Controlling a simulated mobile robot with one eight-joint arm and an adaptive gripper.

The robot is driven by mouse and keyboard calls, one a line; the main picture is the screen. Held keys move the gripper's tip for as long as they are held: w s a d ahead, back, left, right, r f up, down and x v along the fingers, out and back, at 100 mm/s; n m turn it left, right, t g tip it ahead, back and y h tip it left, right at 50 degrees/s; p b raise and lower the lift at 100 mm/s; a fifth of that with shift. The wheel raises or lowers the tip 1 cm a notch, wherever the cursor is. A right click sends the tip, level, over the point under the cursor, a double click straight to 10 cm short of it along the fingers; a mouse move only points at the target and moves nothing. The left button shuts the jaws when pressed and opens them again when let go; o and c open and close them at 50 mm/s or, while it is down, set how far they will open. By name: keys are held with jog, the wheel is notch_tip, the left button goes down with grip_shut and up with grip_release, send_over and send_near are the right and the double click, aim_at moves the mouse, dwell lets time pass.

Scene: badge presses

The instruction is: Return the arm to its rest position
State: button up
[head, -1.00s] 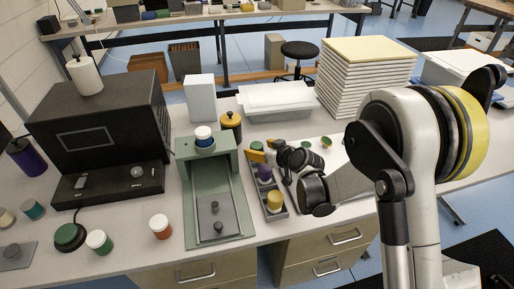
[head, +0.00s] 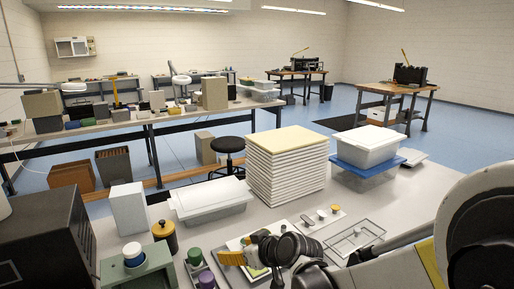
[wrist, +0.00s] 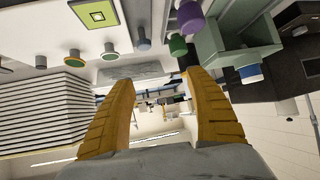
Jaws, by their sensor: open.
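My gripper (head: 232,258) is at the lower middle of the head view, above the workbench and beside the green press. Its yellow-orange fingers also show in the wrist view (wrist: 158,85), spread apart with nothing between them. My arm reaches in from the lower right of the head view. The wrist view is turned upside down, with the bench at the top and the room below.
The green press (head: 135,268) and dark machine (head: 45,245) stand at left. A white box (head: 129,208), a lidded tub (head: 208,200) and a tall sheet stack (head: 287,165) stand behind my gripper. A clear tray (head: 354,240) lies at right.

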jog(key=s+d+r+m+h, duration=0.3)
jog(key=s+d+m, duration=0.1)
jog(key=s+d, duration=0.7)
jog(key=s+d+r+m+g+h, duration=0.1)
jog(key=s+d+m+h, duration=0.3)
jog(key=s+d, duration=0.7)
jog(key=d+r, duration=0.1)
jog(key=d, duration=0.2)
jog(key=shift+d+r+h, duration=0.3)
jog(key=shift+d+r, duration=0.05)
jog(key=shift+r, duration=0.05)
